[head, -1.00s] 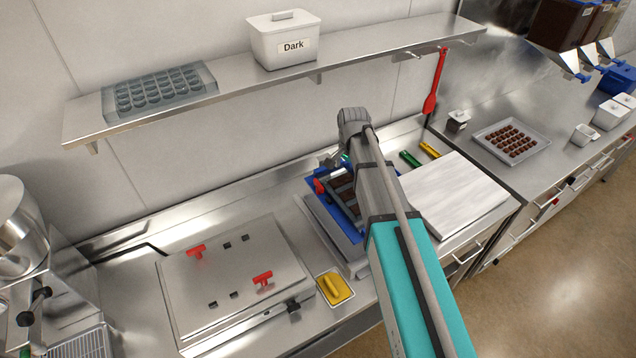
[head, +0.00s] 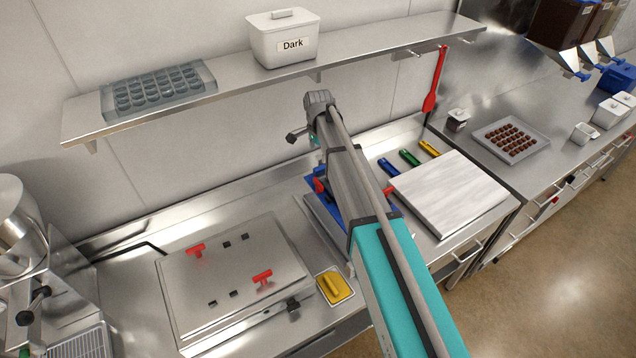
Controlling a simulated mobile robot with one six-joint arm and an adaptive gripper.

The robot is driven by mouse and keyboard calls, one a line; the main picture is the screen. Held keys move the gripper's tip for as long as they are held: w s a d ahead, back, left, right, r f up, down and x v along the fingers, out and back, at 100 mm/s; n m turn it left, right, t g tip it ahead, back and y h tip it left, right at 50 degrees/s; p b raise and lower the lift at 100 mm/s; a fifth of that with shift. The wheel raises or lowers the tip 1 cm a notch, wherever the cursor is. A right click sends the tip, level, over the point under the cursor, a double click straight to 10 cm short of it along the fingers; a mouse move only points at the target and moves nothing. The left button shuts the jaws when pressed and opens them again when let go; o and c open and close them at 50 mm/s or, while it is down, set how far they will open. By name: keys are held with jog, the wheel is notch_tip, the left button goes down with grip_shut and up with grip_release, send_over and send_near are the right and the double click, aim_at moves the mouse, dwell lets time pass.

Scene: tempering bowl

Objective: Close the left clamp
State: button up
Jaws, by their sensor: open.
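A blue frame (head: 322,202) holding a mould lies right of centre on the counter, mostly hidden behind my arm. A red clamp handle (head: 319,184) shows at its left side and another red handle (head: 389,190) at its right side. My gripper (head: 295,136) is only partly visible at the far end of my arm, above and behind the left red handle. It is open, and nothing shows between its fingers. My arm hides most of the fingers, so I cannot tell whether they touch the clamp. The mould's middle is also hidden.
A steel box (head: 235,285) with red T-handles stands left, beside a yellow sponge on a tray (head: 335,285). A white board (head: 450,193) lies right, with coloured-handled tools (head: 409,157) behind it. A wall shelf (head: 230,76) overhangs the counter's back.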

aim_at(318, 182)
jog(key=shift+f+b, duration=6.75)
jog(key=shift+f, duration=0.05)
jog(key=c, duration=0.8)
